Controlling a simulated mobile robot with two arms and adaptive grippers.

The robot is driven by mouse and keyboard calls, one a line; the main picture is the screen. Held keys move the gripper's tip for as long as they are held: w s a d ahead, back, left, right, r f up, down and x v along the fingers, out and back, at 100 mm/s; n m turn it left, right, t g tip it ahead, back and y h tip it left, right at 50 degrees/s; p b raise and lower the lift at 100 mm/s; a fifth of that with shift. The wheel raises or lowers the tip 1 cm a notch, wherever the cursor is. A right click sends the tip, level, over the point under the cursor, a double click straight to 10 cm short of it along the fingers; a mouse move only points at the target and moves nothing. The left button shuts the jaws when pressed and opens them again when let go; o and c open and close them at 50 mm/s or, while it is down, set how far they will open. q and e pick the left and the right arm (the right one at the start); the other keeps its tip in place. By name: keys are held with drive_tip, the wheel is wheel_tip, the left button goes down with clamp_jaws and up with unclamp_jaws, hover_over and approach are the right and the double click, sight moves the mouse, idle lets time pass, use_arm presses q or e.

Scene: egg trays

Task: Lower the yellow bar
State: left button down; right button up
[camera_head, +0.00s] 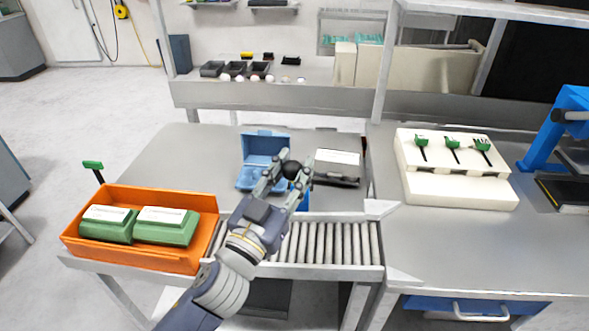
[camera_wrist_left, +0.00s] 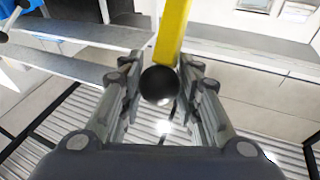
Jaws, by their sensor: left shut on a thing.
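The yellow bar (camera_wrist_left: 174,30) shows in the left wrist view, running from the top edge down to a black ball knob (camera_wrist_left: 160,85) at its near end. My left gripper (camera_wrist_left: 160,82) is shut on this knob, with one finger on each side of it. In the head view my left gripper (camera_head: 294,166) is above the workbench near the back of the roller conveyor, with the black knob (camera_head: 293,170) between its fingertips. The yellow bar itself cannot be made out in the head view. My right gripper is not in view.
An open blue case (camera_head: 248,148) stands just behind my left gripper. A grey and white box (camera_head: 338,163) is to its right. An orange bin (camera_head: 150,256) with green cartons (camera_head: 166,232) is at the left, beside the roller conveyor (camera_head: 330,244). A white block (camera_head: 458,190) lies on the right bench.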

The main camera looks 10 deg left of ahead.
use_arm(q)
drive_tip(key=s+f+b, duration=0.3)
drive_tip(key=s+f, duration=0.1)
drive_tip(key=f, duration=0.2)
drive_tip(key=shift+s+b, duration=0.4)
drive_tip(key=c, duration=1.2)
unclamp_jaws()
drive_tip(key=shift+w, duration=0.2)
drive_tip(key=shift+s+r, duration=0.1)
drive_tip(key=shift+r, duration=0.1)
drive_tip(key=v, duration=1.2)
